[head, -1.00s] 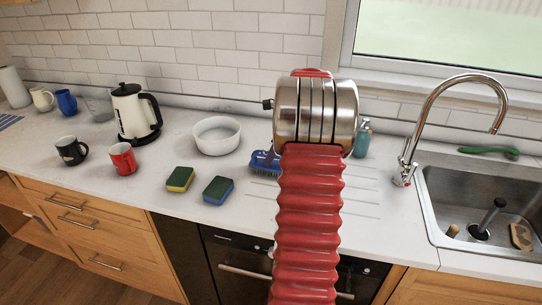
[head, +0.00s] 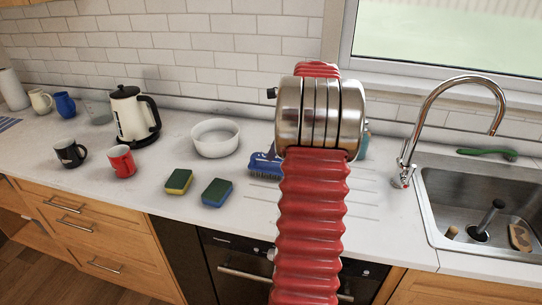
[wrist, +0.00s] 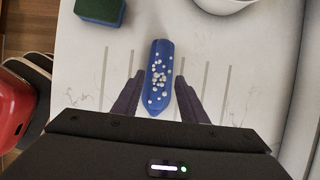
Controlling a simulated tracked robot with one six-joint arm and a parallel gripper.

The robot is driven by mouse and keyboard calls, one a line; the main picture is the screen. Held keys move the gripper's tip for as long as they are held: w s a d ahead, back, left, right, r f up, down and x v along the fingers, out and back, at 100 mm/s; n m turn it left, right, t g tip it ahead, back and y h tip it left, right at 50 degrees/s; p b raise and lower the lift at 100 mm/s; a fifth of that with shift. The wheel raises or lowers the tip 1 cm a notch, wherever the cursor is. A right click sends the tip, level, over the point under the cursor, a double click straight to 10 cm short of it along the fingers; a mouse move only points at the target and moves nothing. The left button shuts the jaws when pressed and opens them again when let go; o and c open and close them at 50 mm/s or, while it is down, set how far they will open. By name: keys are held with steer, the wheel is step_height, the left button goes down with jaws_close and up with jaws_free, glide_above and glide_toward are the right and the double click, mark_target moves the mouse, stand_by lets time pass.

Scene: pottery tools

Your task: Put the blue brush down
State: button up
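The blue brush (wrist: 160,88) is in the middle of the wrist view, over the grooved part of the counter, its face with white dots toward the camera. In the head view the blue brush (head: 264,166) shows just left of my arm, low over or on the counter; contact with the surface is hard to tell. My gripper (wrist: 158,84) is open, one dark finger on each side of the brush, with a narrow gap on both sides.
Two sponges (head: 179,181) (head: 217,192) lie left of the brush, and a white bowl (head: 215,138) stands behind them. A red mug (head: 121,161), a black mug (head: 69,153) and a kettle (head: 132,115) are farther left. The sink (head: 480,205) is at right.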

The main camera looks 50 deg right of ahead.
steer(key=v, duration=0.7)
steer(key=shift+r, duration=0.2)
stand_by(0.4)
steer(key=w+a+r+n+h, duration=0.1)
steer(key=w+a+r+n, duration=0.15)
steer(key=a+n, duration=0.8)
steer(key=w+a+r+n, duration=0.1)
steer(key=a+r+n, duration=0.2)
steer(key=a, duration=1.4)
steer(key=s+a+f+n, duration=0.3)
steer(key=s+a+n, duration=0.3)
steer(key=a+n, duration=0.3)
steer(key=s+a+f+n+t, duration=0.1)
steer(key=s+a+f+n, duration=0.2)
steer(key=s+a+n, duration=0.4)
steer(key=a+n, duration=0.2)
steer(key=a, duration=0.4)
steer(key=shift+f+h, duration=0.35)
steer(key=shift+h, duration=0.05)
steer(key=shift+s, duration=0.1)
